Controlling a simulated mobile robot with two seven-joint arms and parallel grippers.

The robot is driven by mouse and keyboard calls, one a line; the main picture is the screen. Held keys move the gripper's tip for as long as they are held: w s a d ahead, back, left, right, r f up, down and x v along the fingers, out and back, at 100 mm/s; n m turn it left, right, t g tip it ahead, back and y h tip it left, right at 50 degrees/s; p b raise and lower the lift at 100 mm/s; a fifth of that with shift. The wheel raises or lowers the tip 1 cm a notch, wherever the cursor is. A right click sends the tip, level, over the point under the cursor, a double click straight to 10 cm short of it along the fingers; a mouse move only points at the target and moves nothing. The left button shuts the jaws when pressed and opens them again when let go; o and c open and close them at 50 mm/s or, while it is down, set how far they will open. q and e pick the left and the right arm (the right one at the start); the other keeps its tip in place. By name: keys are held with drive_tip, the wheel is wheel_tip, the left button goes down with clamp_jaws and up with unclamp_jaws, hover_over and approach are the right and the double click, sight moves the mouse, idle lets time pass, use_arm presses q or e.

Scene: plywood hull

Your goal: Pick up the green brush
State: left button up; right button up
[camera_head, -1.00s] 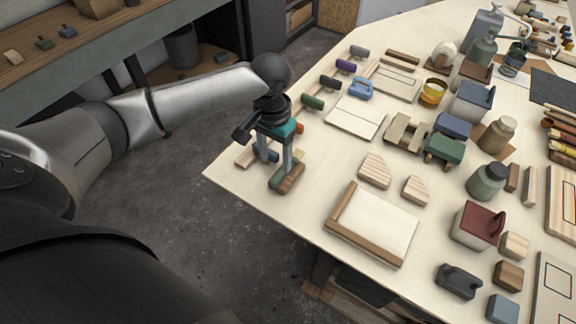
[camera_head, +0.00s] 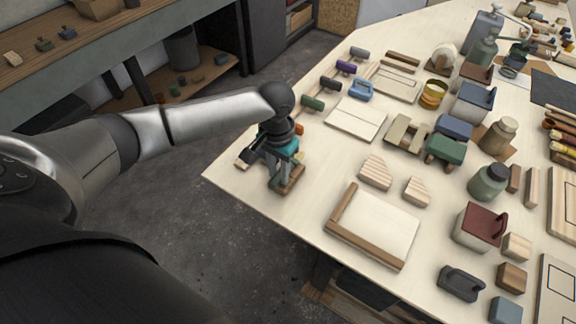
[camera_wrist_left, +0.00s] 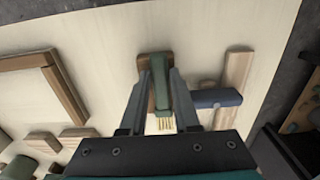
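The green brush (camera_wrist_left: 161,82) has a green handle and pale yellow bristles. It lies over a brown wooden block in the left wrist view, near the table's corner. My left gripper (camera_wrist_left: 161,78) points down with one finger on each side of the handle. The fingers look spread, with the brush between them and narrow gaps at the tips; contact is not clear. In the head view my left gripper (camera_head: 284,184) is low over the brown block (camera_head: 290,187) and mostly hides the brush. My right gripper is not in view.
A dark blue handle (camera_wrist_left: 217,98) lies across a pale wooden strip (camera_wrist_left: 236,75) close beside the gripper. A framed wooden tray (camera_head: 372,228) and two striped wooden blocks stand to the right. Several coloured handles line the table's far left edge. The floor left of the table is clear.

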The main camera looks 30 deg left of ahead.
sight(279, 176)
use_arm(q)
clamp_jaws()
idle(0.3)
wheel_tip(279, 176, up, 20)
drive_tip(key=p, duration=0.2)
drive_tip(key=shift+p, duration=0.4)
